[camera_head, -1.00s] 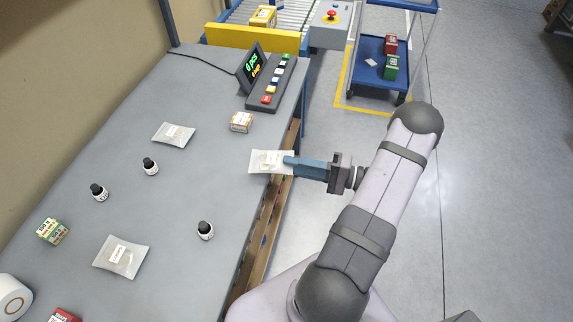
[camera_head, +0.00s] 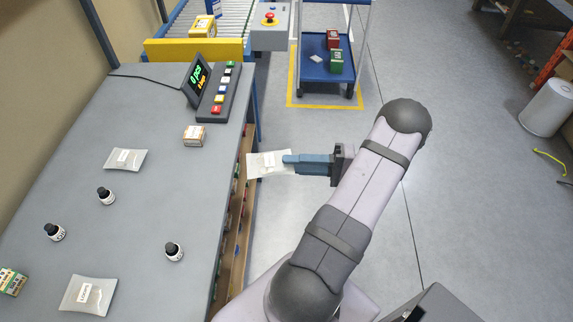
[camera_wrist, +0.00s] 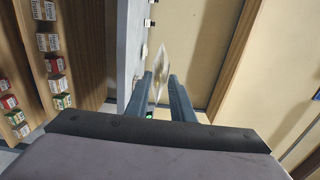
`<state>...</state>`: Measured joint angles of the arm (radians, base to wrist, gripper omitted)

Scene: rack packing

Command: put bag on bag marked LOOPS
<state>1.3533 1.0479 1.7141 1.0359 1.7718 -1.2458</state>
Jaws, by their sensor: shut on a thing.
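My gripper (camera_head: 287,160) is shut on a clear bag with a white label (camera_head: 264,166). It holds the bag in the air just off the right edge of the table (camera_head: 150,215). In the wrist view the bag (camera_wrist: 159,62) is seen edge-on between the two blue fingers (camera_wrist: 160,82). Two similar bags lie flat on the table: one further back (camera_head: 125,160) and one near the front (camera_head: 89,295). Their labels are too small to read, so I cannot tell which is marked LOOPS.
Three dark bottles, one of them here (camera_head: 174,252), stand between the bags. A small box (camera_head: 194,136) sits near the right edge, before the button panel (camera_head: 216,92). A green-and-white box (camera_head: 12,281) is at the left. Shelves with small boxes (camera_wrist: 48,42) show in the wrist view.

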